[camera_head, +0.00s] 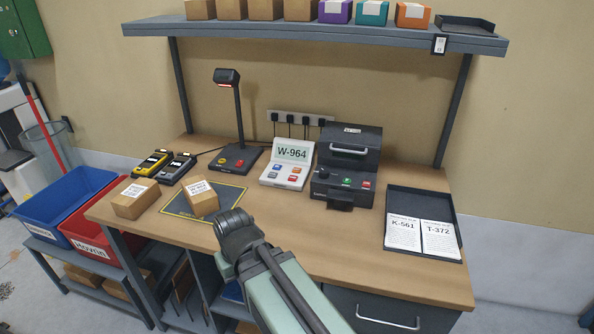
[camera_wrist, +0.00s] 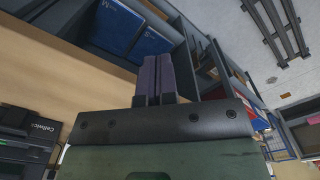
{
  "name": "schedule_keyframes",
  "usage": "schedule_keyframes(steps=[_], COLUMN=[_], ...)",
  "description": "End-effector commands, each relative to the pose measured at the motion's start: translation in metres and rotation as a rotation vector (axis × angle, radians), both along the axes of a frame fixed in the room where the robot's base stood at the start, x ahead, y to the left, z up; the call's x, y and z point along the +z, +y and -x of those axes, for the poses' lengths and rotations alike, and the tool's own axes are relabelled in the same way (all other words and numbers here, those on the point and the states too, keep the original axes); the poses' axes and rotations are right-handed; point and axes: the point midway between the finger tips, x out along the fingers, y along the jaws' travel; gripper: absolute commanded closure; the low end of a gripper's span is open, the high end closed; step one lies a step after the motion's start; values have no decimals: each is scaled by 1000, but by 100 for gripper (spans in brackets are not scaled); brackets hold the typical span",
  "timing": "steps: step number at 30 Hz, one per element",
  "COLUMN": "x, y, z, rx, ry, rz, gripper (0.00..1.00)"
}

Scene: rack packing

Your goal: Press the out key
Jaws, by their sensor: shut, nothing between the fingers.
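A white console (camera_head: 287,165) with a tilted display reading W-964 stands at the middle back of the desk. It has several small coloured keys, among them a red key (camera_head: 293,178) and an orange key (camera_head: 295,170). The key labels are too small to read, so I cannot tell which is the out key. My gripper (camera_wrist: 158,76) is shut and empty in the wrist view, its two fingers together. In the head view my arm reaches over the desk's front, short of the console, and the fingers are hidden.
A black printer-like machine (camera_head: 346,165) stands right of the console, and a scanner on a stand (camera_head: 238,120) left of it. A small box (camera_head: 202,197) lies on a dark mat (camera_head: 226,203). A dark tray (camera_head: 397,203) with two slips is at the right. The desk's front middle (camera_head: 320,230) is clear.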

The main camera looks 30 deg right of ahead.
Motion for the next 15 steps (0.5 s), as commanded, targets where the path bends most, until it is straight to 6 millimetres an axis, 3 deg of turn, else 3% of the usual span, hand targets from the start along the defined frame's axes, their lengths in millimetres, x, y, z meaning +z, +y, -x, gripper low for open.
schedule_keyframes(steps=[4,7,15], x=[4,10,25], y=[-12,-38,-131], z=[0,-13,-107], rx=[-29,-90,-393], ry=[0,0,-92], rz=[0,0,-63], gripper=[100,100,100])
